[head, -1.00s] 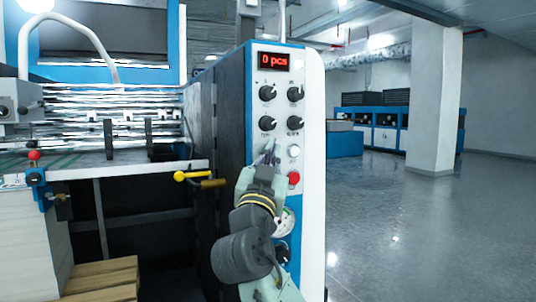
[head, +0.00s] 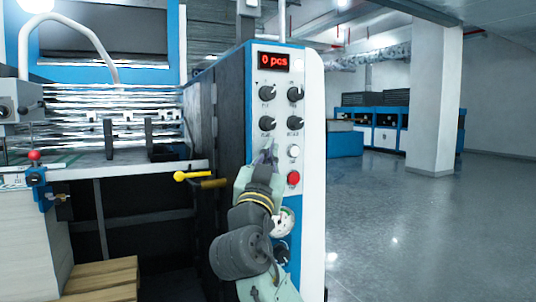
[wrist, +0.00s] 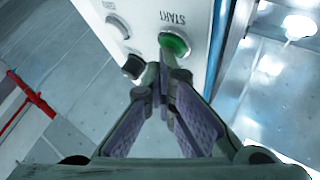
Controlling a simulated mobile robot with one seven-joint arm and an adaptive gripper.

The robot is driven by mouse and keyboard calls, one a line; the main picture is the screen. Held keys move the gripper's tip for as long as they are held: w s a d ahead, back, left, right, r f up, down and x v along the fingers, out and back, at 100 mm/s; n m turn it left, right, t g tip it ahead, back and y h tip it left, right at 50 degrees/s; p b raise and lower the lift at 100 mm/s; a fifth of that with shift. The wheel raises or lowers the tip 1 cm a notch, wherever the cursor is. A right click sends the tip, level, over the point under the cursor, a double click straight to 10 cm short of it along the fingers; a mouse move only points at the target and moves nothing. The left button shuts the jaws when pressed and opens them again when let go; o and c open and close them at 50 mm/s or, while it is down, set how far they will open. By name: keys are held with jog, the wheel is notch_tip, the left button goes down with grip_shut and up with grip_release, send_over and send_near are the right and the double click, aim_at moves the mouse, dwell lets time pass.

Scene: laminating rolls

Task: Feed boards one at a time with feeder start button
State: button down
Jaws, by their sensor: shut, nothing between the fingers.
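The machine's control panel (head: 310,110) stands upright in the head view, with a red display reading "0 pcs" (head: 274,61). The green button labelled START (wrist: 174,42) shows in the wrist view, just beyond my fingertips. My gripper (wrist: 163,78) is shut and empty, and its tips overlap the button's near edge in the picture. I cannot tell whether they touch it. In the head view my gripper (head: 267,150) is in front of the panel below the knobs, and the green button is not visible there.
A white button (head: 293,151) and a red button (head: 293,179) sit just right of my gripper. Several black knobs (head: 267,123) are above it. A yellow-ended lever (head: 179,176) sticks out at left, by the feed table (head: 100,171). The floor at right is clear.

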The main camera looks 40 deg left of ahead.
jog(key=shift+d, duration=0.1)
jog(key=shift+s+d, duration=0.3)
jog(key=shift+d, duration=0.3)
